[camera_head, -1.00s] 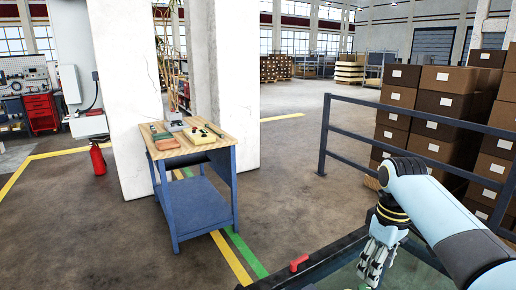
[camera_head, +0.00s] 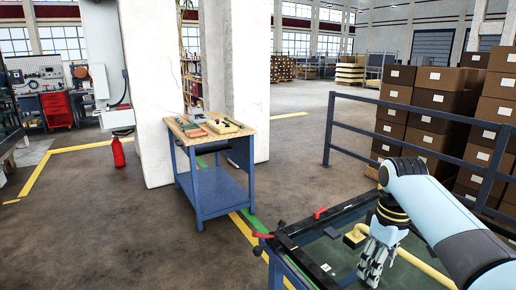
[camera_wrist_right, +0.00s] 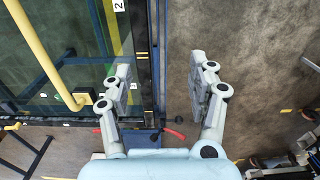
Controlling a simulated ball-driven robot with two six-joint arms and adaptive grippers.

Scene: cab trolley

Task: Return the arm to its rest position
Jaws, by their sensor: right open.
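My right arm (camera_head: 425,205) comes in from the right in the head view, bent at the elbow. Its gripper (camera_head: 372,272) points down over the dark glass panel, with nothing seen in it. In the right wrist view the two grey fingers stand wide apart and the gripper (camera_wrist_right: 160,66) is empty, with the panel's edge and bare floor beyond it. My left arm and gripper do not show.
A black-framed glass panel (camera_head: 318,248) with a yellow bar (camera_head: 425,266) and red handles (camera_head: 320,212) lies close below the gripper. A railing (camera_head: 410,107) and stacked boxes stand right. A blue workbench (camera_head: 218,190) stands left, beside a pillar. Open floor (camera_head: 110,235) lies at left.

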